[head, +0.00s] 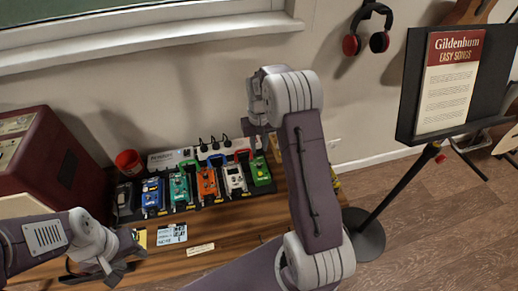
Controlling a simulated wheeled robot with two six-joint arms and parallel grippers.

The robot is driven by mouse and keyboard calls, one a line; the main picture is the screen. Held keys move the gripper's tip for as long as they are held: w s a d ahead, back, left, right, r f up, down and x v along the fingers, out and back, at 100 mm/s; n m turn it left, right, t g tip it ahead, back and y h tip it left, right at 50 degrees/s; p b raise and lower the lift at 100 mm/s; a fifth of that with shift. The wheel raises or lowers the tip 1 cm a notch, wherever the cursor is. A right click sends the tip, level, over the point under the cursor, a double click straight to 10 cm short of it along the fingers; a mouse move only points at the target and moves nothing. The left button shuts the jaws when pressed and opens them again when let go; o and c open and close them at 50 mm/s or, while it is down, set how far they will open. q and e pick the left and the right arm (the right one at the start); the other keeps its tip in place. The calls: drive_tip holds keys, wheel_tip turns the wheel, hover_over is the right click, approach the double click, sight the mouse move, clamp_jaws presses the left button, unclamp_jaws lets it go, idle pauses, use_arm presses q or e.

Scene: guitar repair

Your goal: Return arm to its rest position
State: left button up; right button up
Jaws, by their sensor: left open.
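My left gripper (124,259) comes in from the lower left, low over the front left of the wooden bench (235,228). Its jaws are apart and I see nothing between them. It is near a small yellow-edged card (140,238). My right arm rises from the bottom middle, bends at a light joint, and reaches up past the right side of the pedal row. Its gripper (256,128) is small and partly hidden behind the wrist, above the green pedal at the right end. I cannot tell whether its jaws are open.
Several coloured effect pedals (206,182) stand on a black board, with a white power strip (172,158) behind. A red cup (129,162) and dark red amplifier (52,150) are on the left. A music stand (405,85) is on the right; headphones (367,30) hang on the wall.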

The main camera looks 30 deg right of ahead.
idle(0.3)
drive_tip(key=s+a+r+n+t, duration=0.1)
drive_tip(key=s+a+r+n, duration=0.1)
drive_tip(key=s+a+r, duration=0.5)
drive_tip(key=s+a+f, duration=0.2)
drive_tip(key=s+f, duration=0.1)
drive_tip(key=s, duration=0.4)
drive_tip(key=s+a+f, duration=0.2)
drive_tip(key=s+f, duration=0.1)
drive_tip(key=s, duration=0.3)
wheel_tip(320, 180, up, 17)
drive_tip(key=w+p, duration=0.1)
drive_tip(key=p, duration=1.5)
